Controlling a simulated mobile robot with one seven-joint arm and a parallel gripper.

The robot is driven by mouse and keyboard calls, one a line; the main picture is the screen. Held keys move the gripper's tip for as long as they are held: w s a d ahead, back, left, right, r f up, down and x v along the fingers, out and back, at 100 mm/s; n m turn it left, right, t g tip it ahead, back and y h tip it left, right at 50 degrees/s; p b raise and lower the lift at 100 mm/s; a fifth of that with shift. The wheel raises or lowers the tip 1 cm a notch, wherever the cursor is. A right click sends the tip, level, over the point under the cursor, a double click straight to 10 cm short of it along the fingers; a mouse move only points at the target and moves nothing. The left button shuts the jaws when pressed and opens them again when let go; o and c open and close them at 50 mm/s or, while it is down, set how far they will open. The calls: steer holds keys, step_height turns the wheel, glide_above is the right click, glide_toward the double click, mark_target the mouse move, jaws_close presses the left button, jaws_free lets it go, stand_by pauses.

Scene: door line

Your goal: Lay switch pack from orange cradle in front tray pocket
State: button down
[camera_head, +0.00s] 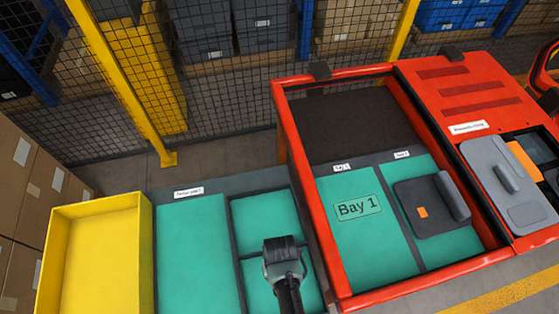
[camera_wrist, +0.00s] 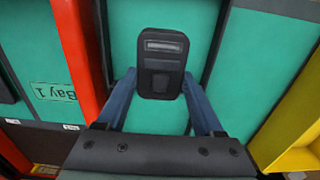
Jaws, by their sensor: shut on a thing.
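The switch pack (camera_wrist: 162,60) is a dark, flat block with a light label strip. In the wrist view it sits between the two blue-grey fingers of my gripper (camera_wrist: 160,82), which is shut on it. In the head view my gripper (camera_head: 284,258) is over the front pocket (camera_head: 258,275) of the teal tray. I cannot tell how high the pack is above the floor. An orange piece (camera_head: 525,162) at the far right may be the orange cradle.
A red-framed bay with a "Bay 1" label (camera_head: 358,208) lies right of the tray. It holds a dark panel (camera_head: 430,208) with a raised handle. The back pocket (camera_head: 265,215) is empty. A yellow bin (camera_head: 95,255) stands at the left. A mesh fence (camera_head: 225,80) runs behind.

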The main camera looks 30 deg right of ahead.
step_height(320, 180, down, 11)
steer(key=b, duration=1)
steer(key=shift+f+b, duration=0.55)
jaws_free()
steer(key=shift+r, duration=0.1)
step_height(320, 180, up, 13)
steer(key=shift+f, duration=0.1)
stand_by(0.5)
